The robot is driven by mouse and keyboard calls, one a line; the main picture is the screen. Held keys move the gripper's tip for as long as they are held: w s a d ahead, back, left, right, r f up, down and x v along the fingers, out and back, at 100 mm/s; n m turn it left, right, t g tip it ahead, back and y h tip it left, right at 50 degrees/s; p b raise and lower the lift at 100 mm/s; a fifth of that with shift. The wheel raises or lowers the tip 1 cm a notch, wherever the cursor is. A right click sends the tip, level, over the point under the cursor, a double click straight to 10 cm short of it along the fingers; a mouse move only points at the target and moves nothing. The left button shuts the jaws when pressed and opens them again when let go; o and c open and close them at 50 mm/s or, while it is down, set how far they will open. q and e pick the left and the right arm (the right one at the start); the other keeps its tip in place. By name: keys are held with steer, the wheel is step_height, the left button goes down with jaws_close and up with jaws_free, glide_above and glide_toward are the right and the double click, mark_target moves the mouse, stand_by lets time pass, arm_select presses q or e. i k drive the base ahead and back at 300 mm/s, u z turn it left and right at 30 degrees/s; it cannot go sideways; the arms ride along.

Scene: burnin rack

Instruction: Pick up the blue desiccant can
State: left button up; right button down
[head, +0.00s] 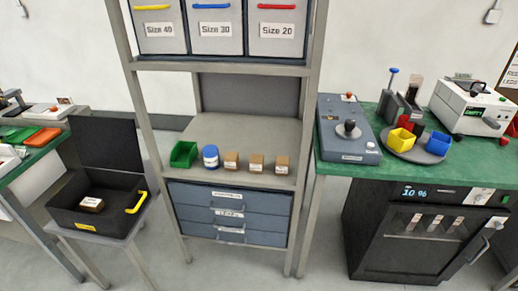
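The blue desiccant can (211,157) is a small blue cylinder with a white band. It stands upright on the grey middle shelf of the rack, near the shelf's front edge. A green bin (184,154) is close on its left, and a small brown box (231,162) is close on its right. Neither of my grippers is in the head view.
Two more brown boxes (256,164) (281,165) stand further right on the shelf (225,130). Rack posts flank it; labelled bins (215,29) sit above and drawers (228,213) below. An open black case (104,206) stands left, a green workbench (400,168) right. The shelf behind the can is clear.

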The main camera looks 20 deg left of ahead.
mark_target(212, 158)
steer(key=z, duration=0.1)
steer(key=i, duration=1.1)
steer(key=u, duration=0.45)
